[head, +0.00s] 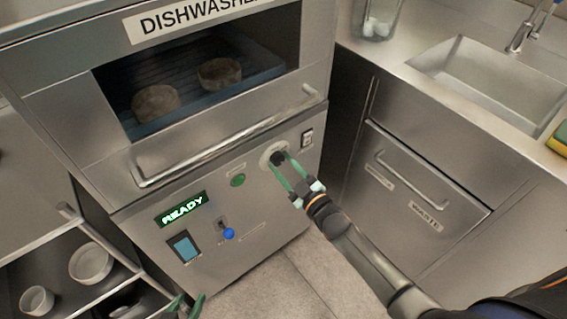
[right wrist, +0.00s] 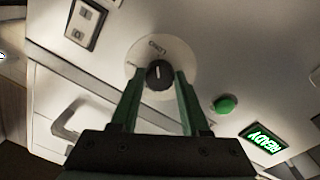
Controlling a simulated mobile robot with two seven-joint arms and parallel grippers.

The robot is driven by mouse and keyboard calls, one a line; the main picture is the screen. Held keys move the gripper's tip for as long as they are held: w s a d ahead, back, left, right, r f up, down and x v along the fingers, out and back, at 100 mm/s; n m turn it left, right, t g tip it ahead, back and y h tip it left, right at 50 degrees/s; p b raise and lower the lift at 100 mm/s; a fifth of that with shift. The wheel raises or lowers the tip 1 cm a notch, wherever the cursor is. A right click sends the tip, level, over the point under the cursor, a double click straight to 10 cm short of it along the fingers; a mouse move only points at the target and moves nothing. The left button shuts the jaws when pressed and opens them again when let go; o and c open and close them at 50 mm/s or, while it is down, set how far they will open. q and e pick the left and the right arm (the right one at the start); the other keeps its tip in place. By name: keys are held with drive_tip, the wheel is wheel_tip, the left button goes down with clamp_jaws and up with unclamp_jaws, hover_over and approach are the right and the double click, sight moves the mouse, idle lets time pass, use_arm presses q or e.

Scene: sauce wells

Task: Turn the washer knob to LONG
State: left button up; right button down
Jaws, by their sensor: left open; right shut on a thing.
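The black washer knob (head: 278,158) sits on a round pale dial plate on the dishwasher's front panel. My right gripper (head: 281,164) is shut on the knob, with its green fingers on either side of it. In the right wrist view the knob (right wrist: 159,76) shows a white pointer line towards the top of the picture. Small lettering on the dial plate (right wrist: 185,62) lies near that line; it looks like LONG but is blurred. My left gripper (head: 188,304) is open and empty at the bottom edge of the head view, low in front of the dishwasher.
The panel also has a green button (head: 238,180), a READY display (head: 181,209), a blue-tipped lever (head: 229,234) and a rocker switch (head: 307,138). A bar handle (head: 225,142) runs above the knob. Bowls (head: 91,262) stand on the left shelf.

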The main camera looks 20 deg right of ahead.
use_arm(q)
drive_tip(key=shift+s+f, duration=0.2)
drive_tip(key=shift+s, duration=0.2)
use_arm(e)
drive_tip(key=c, duration=0.7)
unclamp_jaws()
drive_tip(key=shift+c, duration=0.2)
use_arm(q)
drive_tip(key=shift+w+r, duration=0.25)
drive_tip(key=shift+w, duration=0.05)
use_arm(e)
drive_tip(key=o, duration=0.4)
drive_tip(key=shift+c, duration=0.2)
drive_tip(key=shift+s, duration=0.15)
use_arm(q)
drive_tip(key=shift+s+a+r+p, duration=0.15)
drive_tip(key=shift+a+r+p, duration=0.2)
drive_tip(key=shift+p, duration=0.25)
use_arm(e)
drive_tip(key=v, duration=1.2)
use_arm(q)
drive_tip(key=shift+f, duration=0.1)
use_arm(e)
drive_tip(key=shift+s, duration=0.15)
